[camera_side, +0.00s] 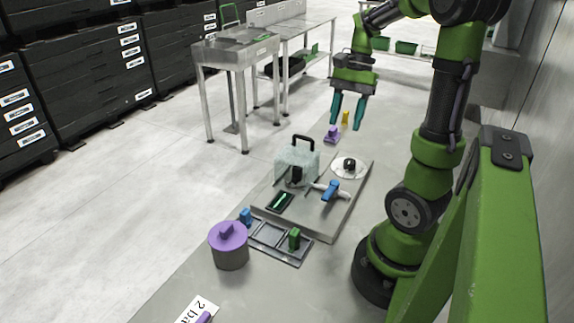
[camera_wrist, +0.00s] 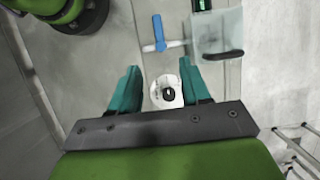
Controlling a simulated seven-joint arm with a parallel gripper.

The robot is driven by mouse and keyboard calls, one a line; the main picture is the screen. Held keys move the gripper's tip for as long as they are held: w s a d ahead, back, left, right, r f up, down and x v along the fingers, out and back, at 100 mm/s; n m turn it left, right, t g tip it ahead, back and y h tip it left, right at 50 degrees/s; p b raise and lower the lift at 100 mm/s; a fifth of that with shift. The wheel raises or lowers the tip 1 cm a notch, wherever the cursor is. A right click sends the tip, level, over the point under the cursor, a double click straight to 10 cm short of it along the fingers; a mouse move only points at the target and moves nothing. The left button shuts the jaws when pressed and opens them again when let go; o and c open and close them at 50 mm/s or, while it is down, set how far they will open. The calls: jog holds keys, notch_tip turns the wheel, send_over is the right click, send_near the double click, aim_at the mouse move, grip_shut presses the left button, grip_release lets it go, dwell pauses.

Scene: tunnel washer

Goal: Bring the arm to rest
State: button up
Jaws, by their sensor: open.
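My gripper (camera_side: 348,111) has two teal fingers pointing down, held in the air above the far part of the work surface. In the wrist view my gripper (camera_wrist: 165,90) shows its fingers spread apart with nothing between them touching. A white disc with a black knob (camera_wrist: 167,92) shows below, in the gap between the fingers. In the side view the white disc (camera_side: 349,168) sits on the grey plate, nearer the camera than my gripper.
The plate (camera_side: 311,224) also carries a translucent box with a black handle (camera_side: 298,160) and a blue-handled valve (camera_side: 331,190). A rack (camera_side: 281,243) and a purple-lidded pot (camera_side: 229,247) stand nearer. Small purple (camera_side: 331,134) and yellow (camera_side: 346,118) pieces lie near my fingers.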

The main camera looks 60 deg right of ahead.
jog(key=w+a+r+n+t, duration=0.1)
jog(key=a+n+t, duration=0.1)
jog(key=a+n, duration=0.2)
jog(key=w+a+r+n+t+h, duration=0.1)
jog(key=a+n, duration=0.4)
jog(key=a, duration=0.5)
jog(key=w+a+r+n+t+h, duration=0.1)
jog(key=w+a+n+t, duration=0.1)
jog(key=a+n+t, duration=0.2)
jog(key=a+n, duration=0.1)
jog(key=a, duration=0.2)
jog(key=shift+a+r, duration=0.25)
jog(key=shift+a, duration=0.1)
